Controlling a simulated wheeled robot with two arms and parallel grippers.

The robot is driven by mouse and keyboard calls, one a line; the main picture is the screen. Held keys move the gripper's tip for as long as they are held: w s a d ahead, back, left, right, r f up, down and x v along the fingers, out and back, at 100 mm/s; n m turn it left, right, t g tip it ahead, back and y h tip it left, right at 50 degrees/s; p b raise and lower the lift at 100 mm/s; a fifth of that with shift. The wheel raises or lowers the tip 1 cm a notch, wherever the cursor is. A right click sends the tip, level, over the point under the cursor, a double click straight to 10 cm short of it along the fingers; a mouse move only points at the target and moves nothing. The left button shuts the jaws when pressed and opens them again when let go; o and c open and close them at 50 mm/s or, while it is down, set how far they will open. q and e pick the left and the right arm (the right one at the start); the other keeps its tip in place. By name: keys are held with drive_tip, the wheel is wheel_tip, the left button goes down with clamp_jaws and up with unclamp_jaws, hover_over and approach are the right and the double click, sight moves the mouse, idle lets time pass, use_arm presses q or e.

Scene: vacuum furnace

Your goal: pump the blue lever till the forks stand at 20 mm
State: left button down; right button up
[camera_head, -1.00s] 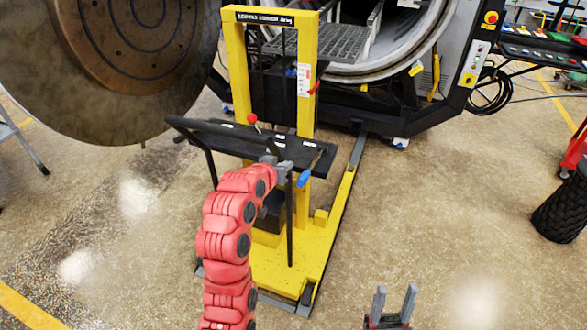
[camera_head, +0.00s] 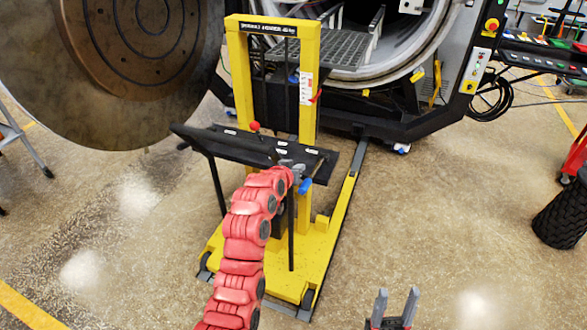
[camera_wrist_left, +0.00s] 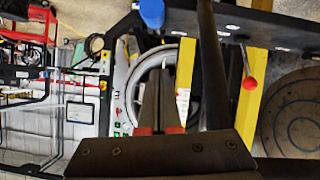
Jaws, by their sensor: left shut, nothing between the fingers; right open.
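The yellow lift truck (camera_head: 236,75) stands before the furnace, with a black shelf and push handle. The blue-tipped lever (camera_head: 305,186) sticks out at the right end of the shelf; its blue end also shows at the top of the left wrist view (camera_wrist_left: 152,13). My left gripper (camera_head: 288,166) is shut and empty, close to the lever; whether it touches is unclear. A white scale (camera_head: 306,86) with a red pointer (camera_head: 316,96) is on the right post; its figures are too small to read. The forks are not clearly visible. My right gripper (camera_head: 394,305) is open, empty and low.
A red-knobbed lever (camera_head: 254,126) stands on the shelf, left of my left gripper. A grated rack (camera_head: 335,48) is behind the mast, by the furnace opening. The large round door (camera_head: 100,110) is at the left.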

sight(301, 185)
use_arm(q)
drive_tip(key=f, duration=0.1)
drive_tip(key=f+p, duration=0.1)
drive_tip(key=f, duration=0.1)
drive_tip(key=shift+w+d+f+p, duration=0.1)
drive_tip(key=shift+d+f+p, duration=0.2)
drive_tip(key=shift+d, duration=0.1)
drive_tip(key=shift+f, duration=0.5)
